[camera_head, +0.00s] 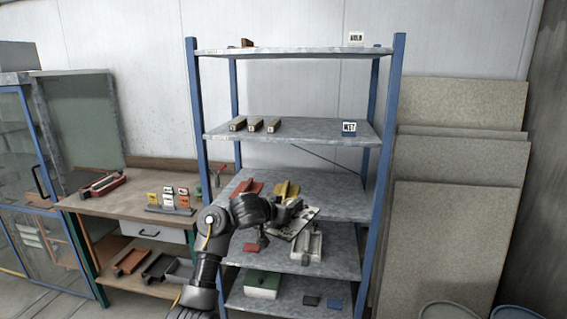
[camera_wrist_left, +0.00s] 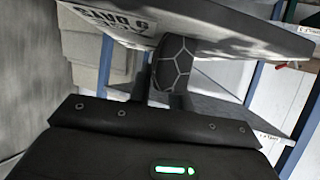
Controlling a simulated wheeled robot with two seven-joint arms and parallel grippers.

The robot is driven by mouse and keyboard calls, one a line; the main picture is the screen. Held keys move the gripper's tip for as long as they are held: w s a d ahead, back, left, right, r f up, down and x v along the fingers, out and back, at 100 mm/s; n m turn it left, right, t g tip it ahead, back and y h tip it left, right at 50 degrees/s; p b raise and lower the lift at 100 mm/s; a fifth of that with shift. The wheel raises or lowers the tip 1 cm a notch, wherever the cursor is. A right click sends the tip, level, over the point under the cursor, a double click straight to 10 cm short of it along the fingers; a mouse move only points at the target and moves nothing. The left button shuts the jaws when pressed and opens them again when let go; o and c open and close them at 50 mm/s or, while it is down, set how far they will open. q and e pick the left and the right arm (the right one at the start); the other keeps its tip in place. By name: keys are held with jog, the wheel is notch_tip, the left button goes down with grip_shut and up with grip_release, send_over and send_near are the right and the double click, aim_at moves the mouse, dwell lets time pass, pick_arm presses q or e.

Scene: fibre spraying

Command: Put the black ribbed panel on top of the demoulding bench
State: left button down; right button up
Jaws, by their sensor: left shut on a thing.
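My left gripper (camera_head: 288,209) is in front of the middle of the blue-posted shelf rack. It is shut on a flat lettered panel (camera_head: 297,224), dark with pale patches, held tilted. In the left wrist view the panel (camera_wrist_left: 220,25) spans the top, pale with dark lettering on one face and a dark edge. A patterned fingertip (camera_wrist_left: 172,65) is against it; I cannot see ribs on it. The demoulding bench appears to be the wooden-topped workbench (camera_head: 110,200) at the left, with a red-and-dark tool and small picture cards on top. My right gripper is out of view.
The rack (camera_head: 225,128) holds brown blocks, red and yellow moulds, a grey tray (camera_head: 308,245) and a green-lidded box (camera_head: 262,285). Large tan boards (camera_head: 450,230) lean at the right.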

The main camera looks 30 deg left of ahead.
pick_arm(q)
jog(key=s+d+f+m+h+b, duration=0.1)
jog(key=s+d+f, duration=0.3)
jog(key=s, duration=0.5)
jog(key=s+d+f+m+g+h+b, duration=0.1)
jog(key=s+d+f+m+h, duration=0.1)
jog(key=s+d+f, duration=0.3)
jog(key=s+d+f+m+h+b, duration=0.2)
jog(key=s+d+f, duration=0.3)
jog(key=s+f, duration=0.5)
jog(key=s, duration=0.5)
jog(key=shift+d+f+g+h, duration=0.25)
jog(key=shift+g+h, duration=0.05)
